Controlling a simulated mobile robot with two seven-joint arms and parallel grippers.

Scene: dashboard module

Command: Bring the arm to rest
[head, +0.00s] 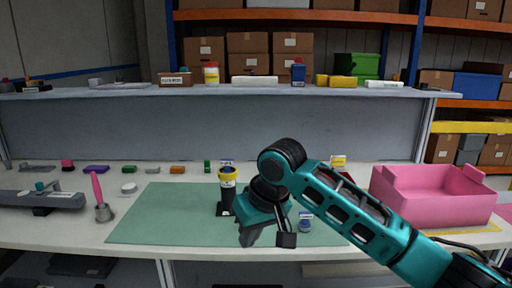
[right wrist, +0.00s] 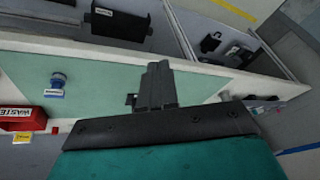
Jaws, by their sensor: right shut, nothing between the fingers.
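My right arm reaches in from the lower right in the head view, over the workbench. Its gripper (head: 268,238) hangs in front of the green mat (head: 150,215), near the bench's front edge. In the right wrist view the gripper (right wrist: 158,72) has its fingers together with nothing between them. My left gripper does not show in the head view.
A pink bin (head: 430,200) stands on the right of the bench. A small blue item (head: 305,222) is on the mat.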

